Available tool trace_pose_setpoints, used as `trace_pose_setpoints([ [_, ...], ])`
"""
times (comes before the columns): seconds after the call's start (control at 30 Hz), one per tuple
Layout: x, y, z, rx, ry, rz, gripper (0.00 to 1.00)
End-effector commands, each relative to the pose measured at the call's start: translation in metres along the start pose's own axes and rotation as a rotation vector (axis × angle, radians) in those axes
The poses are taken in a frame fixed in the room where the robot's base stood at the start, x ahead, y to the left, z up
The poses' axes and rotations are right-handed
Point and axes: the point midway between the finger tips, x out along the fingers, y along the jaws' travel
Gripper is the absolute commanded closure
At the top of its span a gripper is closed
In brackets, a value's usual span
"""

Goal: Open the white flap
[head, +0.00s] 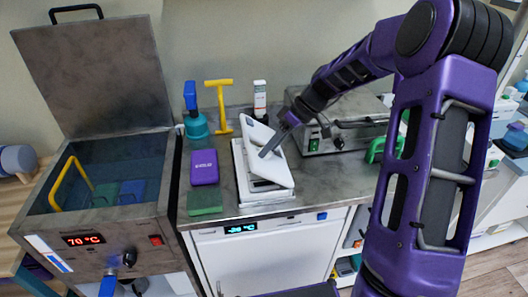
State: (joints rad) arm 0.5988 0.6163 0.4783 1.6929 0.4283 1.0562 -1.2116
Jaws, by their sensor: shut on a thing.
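My gripper (265,153) reaches down from the upper right and is shut on the flap. The gripper's fingers hide part of the flap, and the exact grip point and the hinge are hard to see.
A water bath (125,232) with a raised metal lid (95,75) stands left. A purple box (204,167), a green block (205,201), a teal bottle (195,125) and a yellow T-shaped tool (220,105) stand near the flap. A metal appliance (345,135) stands behind right.

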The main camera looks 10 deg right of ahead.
Motion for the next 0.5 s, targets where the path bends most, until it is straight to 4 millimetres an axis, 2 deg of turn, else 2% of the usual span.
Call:
trace_pose_setpoints([
  [0.5, -0.039, 0.028, 0.027, 0.002, 0.353, -0.347, 1.00],
])
